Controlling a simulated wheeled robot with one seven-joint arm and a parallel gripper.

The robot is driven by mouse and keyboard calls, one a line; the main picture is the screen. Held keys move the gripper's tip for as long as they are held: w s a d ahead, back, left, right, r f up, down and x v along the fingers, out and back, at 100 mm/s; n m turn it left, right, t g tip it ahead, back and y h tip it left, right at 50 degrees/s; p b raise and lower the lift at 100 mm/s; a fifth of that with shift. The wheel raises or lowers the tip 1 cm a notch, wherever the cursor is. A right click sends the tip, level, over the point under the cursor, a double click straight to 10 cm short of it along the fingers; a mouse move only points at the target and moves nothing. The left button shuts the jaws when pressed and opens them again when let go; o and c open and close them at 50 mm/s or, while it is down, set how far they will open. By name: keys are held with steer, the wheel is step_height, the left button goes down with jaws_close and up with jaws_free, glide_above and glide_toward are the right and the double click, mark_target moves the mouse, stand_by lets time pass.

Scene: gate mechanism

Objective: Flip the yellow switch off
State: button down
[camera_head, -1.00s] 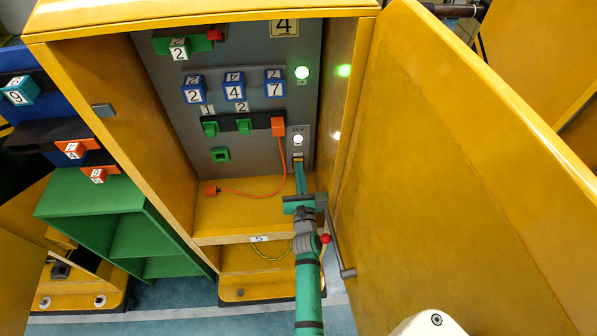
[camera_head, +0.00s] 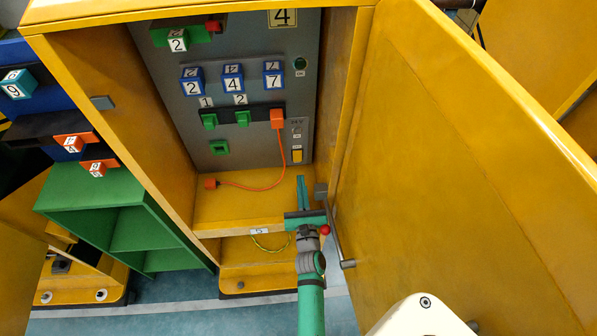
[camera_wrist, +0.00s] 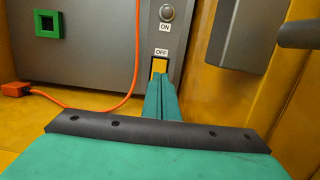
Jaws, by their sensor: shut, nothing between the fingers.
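The yellow switch (camera_head: 297,155) sits low on the right of the grey panel inside the open yellow cabinet, under an OFF label. It also shows in the wrist view (camera_wrist: 159,66), partly covered by my fingertips. The lamp above it (camera_head: 297,132), labelled ON in the wrist view, is grey and unlit. The upper round lamp (camera_head: 300,64) is dark green and unlit. My green gripper (camera_head: 302,181) is shut and empty, its fingertips below and in front of the switch, apart from it in the head view.
The open cabinet door (camera_head: 455,170) with its bar handle (camera_head: 340,240) stands close on the right of my arm. An orange cable (camera_head: 262,187) hangs left of the switch from an orange plug (camera_head: 277,118). The cabinet's side walls leave narrow room.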

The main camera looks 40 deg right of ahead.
steer(key=shift+v, duration=1.35)
steer(key=shift+a, duration=0.1)
steer(key=s+a+m+y, duration=0.2)
steer(key=s+a+m, duration=0.2)
steer(key=a, duration=0.3)
steer(key=s+a+f+m+y, duration=0.1)
steer(key=s+a+m, duration=0.2)
steer(key=a+m, duration=0.35)
steer(key=s+a+m+y, duration=0.2)
steer(key=s+a+m, duration=0.15)
steer(key=a, duration=0.55)
steer(key=s+a+r+m+y, duration=0.3)
steer(key=s+a+r+m, duration=0.1)
steer(key=s+a+m, duration=0.2)
steer(key=s+a+r+m+y, duration=0.3)
steer(key=s+a+r+m, duration=0.2)
steer(key=s+m, duration=0.4)
steer(key=shift+s+a+r+g, duration=0.2)
steer(key=shift+s+a+g, duration=0.2)
